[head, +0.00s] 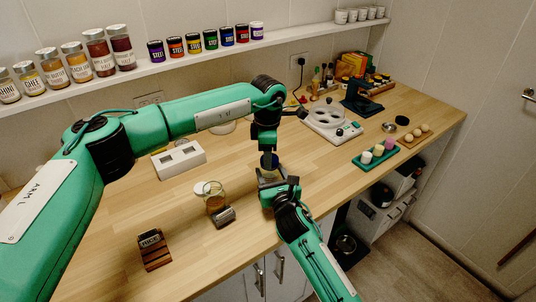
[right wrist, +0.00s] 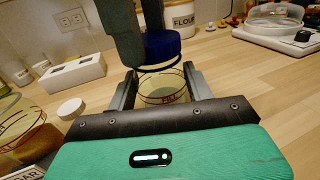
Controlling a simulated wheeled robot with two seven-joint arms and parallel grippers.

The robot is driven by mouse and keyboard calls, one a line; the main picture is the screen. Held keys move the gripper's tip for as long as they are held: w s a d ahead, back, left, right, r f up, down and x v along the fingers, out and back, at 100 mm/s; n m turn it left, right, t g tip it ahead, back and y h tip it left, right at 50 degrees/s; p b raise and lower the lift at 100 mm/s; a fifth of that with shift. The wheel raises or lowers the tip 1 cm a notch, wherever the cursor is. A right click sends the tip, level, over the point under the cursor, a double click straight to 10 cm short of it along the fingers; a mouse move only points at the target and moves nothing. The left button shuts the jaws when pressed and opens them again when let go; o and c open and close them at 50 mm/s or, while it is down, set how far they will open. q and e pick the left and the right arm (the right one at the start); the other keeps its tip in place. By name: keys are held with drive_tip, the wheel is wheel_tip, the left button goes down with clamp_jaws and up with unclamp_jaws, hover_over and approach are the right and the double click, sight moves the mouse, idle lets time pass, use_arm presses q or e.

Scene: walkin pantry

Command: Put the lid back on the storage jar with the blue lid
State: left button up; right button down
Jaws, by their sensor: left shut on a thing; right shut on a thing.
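The blue lid (right wrist: 165,50) is in my left gripper (head: 268,153), which is shut on it and points down. In the head view only a little of the blue lid (head: 269,162) shows. The open glass storage jar (right wrist: 162,90) stands between the fingers of my right gripper (right wrist: 158,92), which is shut on it. The right wrist view shows the lid above the jar's mouth, seemingly with a small gap. In the head view my right gripper (head: 274,183) and the left one hide most of the jar.
Another glass jar (head: 215,203) stands to the left, with a pale lid (head: 201,188) beside it. A dark wooden block labelled RICE (head: 153,250) is near the front edge. A white box (head: 178,160) is behind. A white appliance (head: 330,121) and green tray (head: 375,155) are right.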

use_arm(q)
drive_tip(key=m, duration=0.5)
drive_tip(key=shift+w, duration=0.15)
drive_tip(key=m, duration=0.3)
drive_tip(key=shift+w, duration=0.1)
drive_tip(key=m, duration=0.6)
drive_tip(key=shift+d, duration=0.15)
drive_tip(key=m, duration=0.6)
drive_tip(key=shift+d+m, duration=0.15)
drive_tip(key=shift+m, duration=0.15)
drive_tip(key=m, duration=0.6)
drive_tip(key=shift+d, duration=0.1)
drive_tip(key=o, duration=0.9)
drive_tip(key=shift+o, duration=0.2)
